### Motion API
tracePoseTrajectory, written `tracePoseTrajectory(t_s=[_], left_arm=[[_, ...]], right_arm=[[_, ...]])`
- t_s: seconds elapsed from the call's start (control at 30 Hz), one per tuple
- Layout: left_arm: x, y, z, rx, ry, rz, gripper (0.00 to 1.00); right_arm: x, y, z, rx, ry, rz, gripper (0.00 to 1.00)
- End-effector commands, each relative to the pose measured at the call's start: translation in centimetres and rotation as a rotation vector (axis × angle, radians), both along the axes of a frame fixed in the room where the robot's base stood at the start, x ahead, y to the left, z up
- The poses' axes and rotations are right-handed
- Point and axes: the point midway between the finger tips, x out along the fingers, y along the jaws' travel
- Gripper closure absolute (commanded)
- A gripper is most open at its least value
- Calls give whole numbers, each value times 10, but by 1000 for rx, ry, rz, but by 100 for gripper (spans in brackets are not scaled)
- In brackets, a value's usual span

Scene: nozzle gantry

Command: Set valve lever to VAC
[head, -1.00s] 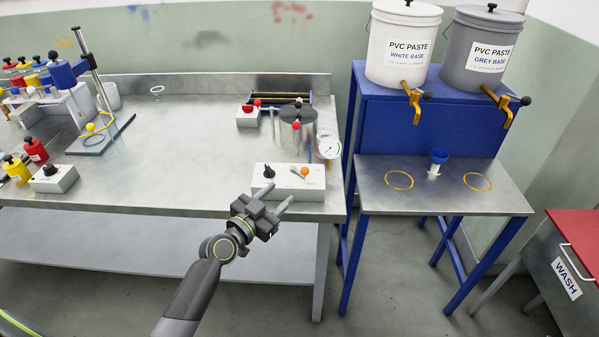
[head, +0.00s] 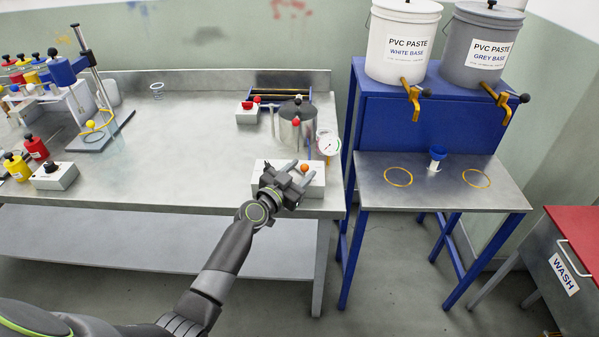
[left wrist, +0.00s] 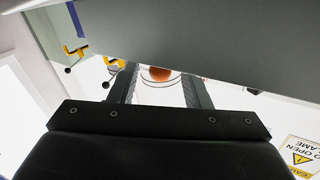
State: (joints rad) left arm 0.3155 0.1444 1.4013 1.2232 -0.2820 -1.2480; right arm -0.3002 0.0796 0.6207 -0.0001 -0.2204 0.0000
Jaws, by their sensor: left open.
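The valve box (head: 318,188), white with a small lever, sits at the front right of the steel bench. The lever's orange knob (head: 304,168) shows just past my left gripper (head: 303,170). My gripper covers most of the box, so the lever's bar and the markings are hidden. In the left wrist view, the orange knob (left wrist: 160,73) appears between the two open fingers (left wrist: 160,82). I cannot tell whether the fingers touch it. My right gripper is not in view.
Behind the box stand a steel pot (head: 296,128) and a round gauge (head: 328,144). A red-button box (head: 248,116) is behind to the left. The bench middle (head: 190,155) is clear. A blue stand (head: 430,135) with paste buckets is to the right.

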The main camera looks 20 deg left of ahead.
Motion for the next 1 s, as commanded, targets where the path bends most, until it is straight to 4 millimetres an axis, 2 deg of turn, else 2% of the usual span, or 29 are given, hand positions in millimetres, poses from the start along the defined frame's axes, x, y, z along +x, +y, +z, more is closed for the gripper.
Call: tracePoseTrajectory(t_s=[0.07, 0.33, 0.67, 0.87, 1.0], left_arm=[[0, 0, 0, 0, 0, 0, 64], [0, 0, 0, 0, 0, 0, 100], [2, -1, 1, -2, 5, 45, 100], [6, -6, 4, -3, 7, 138, 100], [10, -9, 6, -3, 8, 225, 100]], right_arm=[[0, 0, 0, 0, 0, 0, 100], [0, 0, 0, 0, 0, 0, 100], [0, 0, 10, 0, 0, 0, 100], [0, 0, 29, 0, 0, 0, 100], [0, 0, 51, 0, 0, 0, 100]])
